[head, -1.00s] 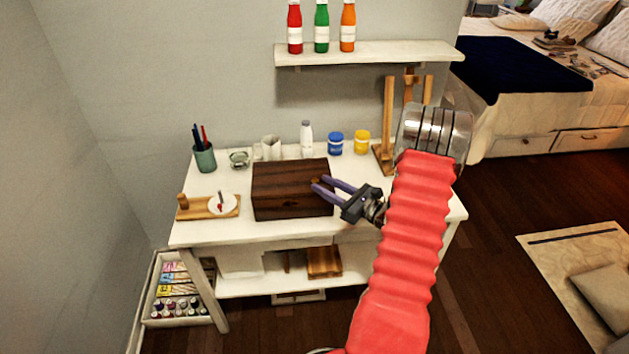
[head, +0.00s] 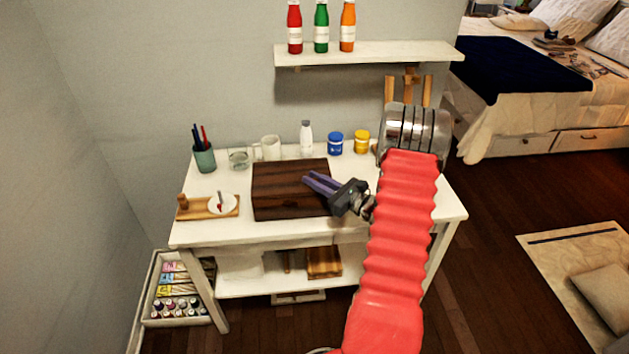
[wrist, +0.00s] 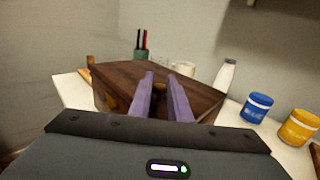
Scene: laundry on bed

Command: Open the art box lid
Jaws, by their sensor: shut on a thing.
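The art box (head: 282,203) is a dark brown wooden box on the white table, and its lid (head: 275,172) looks closed. The box also shows in the wrist view (wrist: 112,82). My gripper (head: 308,180) reaches in from the right, its purple fingers over the right part of the lid. In the wrist view my gripper (wrist: 161,78) has a small brown knob (wrist: 160,86) between its fingers, and the jaws are shut on it. The knob is mostly hidden by the fingers in the head view.
A palette board (head: 190,207) lies left of the box. A pen cup (head: 204,158), a glass jar (head: 238,160), a mug (head: 270,147), a white bottle (head: 306,138), a blue jar (head: 335,143) and a yellow jar (head: 361,141) stand behind. A wall shelf (head: 370,52) hangs above.

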